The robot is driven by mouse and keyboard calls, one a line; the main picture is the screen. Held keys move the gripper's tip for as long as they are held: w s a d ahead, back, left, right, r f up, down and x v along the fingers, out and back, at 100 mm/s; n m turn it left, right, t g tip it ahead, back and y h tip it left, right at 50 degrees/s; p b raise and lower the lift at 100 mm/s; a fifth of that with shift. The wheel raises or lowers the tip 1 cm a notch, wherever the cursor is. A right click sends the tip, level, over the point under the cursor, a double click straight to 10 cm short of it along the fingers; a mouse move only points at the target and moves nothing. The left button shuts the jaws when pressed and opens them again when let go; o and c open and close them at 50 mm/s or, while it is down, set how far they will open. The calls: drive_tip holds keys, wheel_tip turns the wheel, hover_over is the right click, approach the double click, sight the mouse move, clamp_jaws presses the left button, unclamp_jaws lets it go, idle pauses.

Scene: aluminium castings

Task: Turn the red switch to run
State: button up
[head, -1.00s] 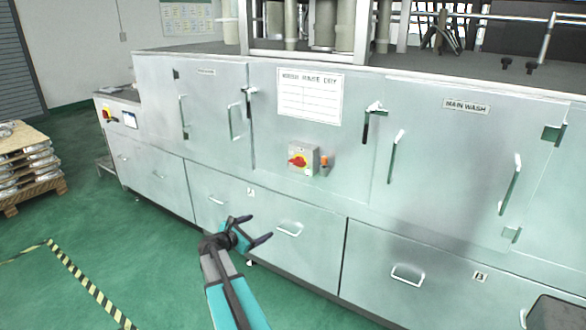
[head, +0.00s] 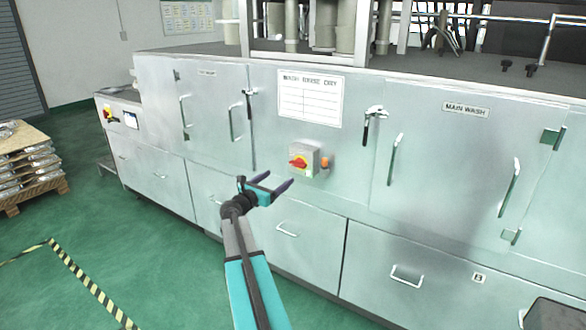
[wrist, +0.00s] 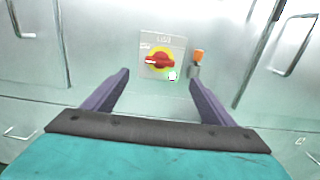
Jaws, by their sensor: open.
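The red switch (head: 299,162) is a rotary handle on a yellow disc, set on a grey box (head: 311,153) on the machine's front panel. In the wrist view the red switch (wrist: 159,61) lies roughly level, pointing left, ahead of and between my fingers. Small labels around it are too blurred to read. My gripper (head: 279,182) is open and empty, below and left of the switch in the head view, and apart from it. In the wrist view my gripper (wrist: 158,85) has its two dark fingers spread wide.
An orange-topped part (head: 324,163) sits just right of the switch box. Door handles (head: 235,122) and a drawer handle (head: 288,230) stick out from the panel nearby. A white chart (head: 310,98) is above. Green floor lies open at left, beside a loaded pallet (head: 30,170).

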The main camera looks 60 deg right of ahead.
sight(296, 165)
drive_tip(key=shift+d+p, duration=1.7)
drive_tip(key=shift+d, duration=5)
